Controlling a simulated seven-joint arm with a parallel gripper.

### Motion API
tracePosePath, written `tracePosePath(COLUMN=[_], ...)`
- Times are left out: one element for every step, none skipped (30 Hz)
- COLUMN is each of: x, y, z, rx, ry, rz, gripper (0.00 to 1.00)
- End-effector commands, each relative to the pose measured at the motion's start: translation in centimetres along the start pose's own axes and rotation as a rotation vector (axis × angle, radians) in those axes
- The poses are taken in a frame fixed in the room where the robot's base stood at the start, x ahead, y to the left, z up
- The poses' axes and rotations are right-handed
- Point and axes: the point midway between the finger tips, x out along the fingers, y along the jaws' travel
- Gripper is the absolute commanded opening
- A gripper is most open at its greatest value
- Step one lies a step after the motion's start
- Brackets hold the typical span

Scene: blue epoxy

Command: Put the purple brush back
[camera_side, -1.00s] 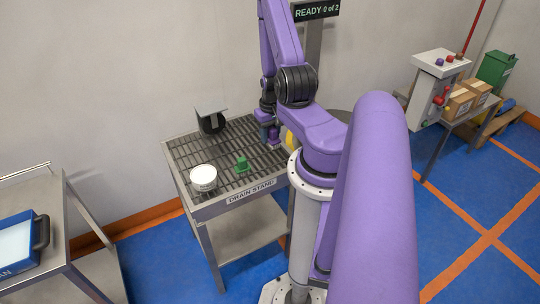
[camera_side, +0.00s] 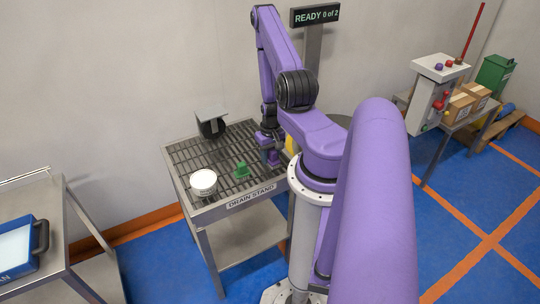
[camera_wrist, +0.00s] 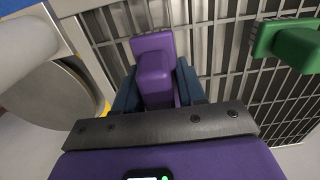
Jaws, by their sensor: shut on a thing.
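The purple brush (camera_wrist: 153,68) is between the two dark blue fingers of my gripper (camera_wrist: 157,84) in the wrist view. The gripper is shut on it. In the side view the purple brush (camera_side: 274,158) is small and partly hidden, beside my gripper (camera_side: 266,154) over the right part of the drain stand (camera_side: 184,158). I cannot tell whether the brush touches the grating. A green brush (camera_side: 242,171) is on the stand to the left; it also shows at the upper right of the wrist view (camera_wrist: 292,42).
A white round tub (camera_side: 203,181) is at the stand's front left corner, and a black wheel with a grey plate (camera_side: 212,124) is at the back. A sign (camera_side: 315,15) reads "READY 0 of 2".

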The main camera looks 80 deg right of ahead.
Motion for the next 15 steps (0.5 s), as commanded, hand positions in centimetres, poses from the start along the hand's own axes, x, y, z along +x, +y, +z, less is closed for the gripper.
tracePosePath(x=[-0.02, -0.02, -0.01, 0.03, 0.10, 0.22, 0.30, 0.29, 0.27, 0.27, 0.27, 0.27, 0.26, 0.26, 0.26], y=[0.00, 0.00, -0.01, -0.01, -0.01, -0.01, -0.01, -0.01, -0.01, -0.01, -0.01, -0.01, -0.01, -0.01, -0.01], z=[0.00, 0.00, 0.00, 0.01, 0.01, 0.01, 0.01, -0.01, -0.01, -0.01, -0.01, -0.01, -0.01, -0.01, -0.01], rx=[0.000, 0.000, 0.000, 0.000, 0.000, 0.000, 0.000, 0.000, 0.000, 0.000, 0.000, -0.001, -0.001, -0.001, -0.001], ry=[0.000, 0.000, 0.000, 0.000, -0.001, -0.001, -0.001, 0.000, 0.000, 0.000, 0.000, 0.000, 0.000, 0.000, 0.000], rz=[0.000, 0.000, 0.000, 0.000, 0.000, 0.000, 0.000, 0.000, 0.000, 0.000, 0.000, 0.000, 0.000, 0.000, 0.000], gripper=[0.15, 0.15, 0.15, 0.15, 0.15, 0.15, 0.15, 0.46, 0.59, 0.65, 0.65, 0.65, 0.65, 0.65, 0.65])
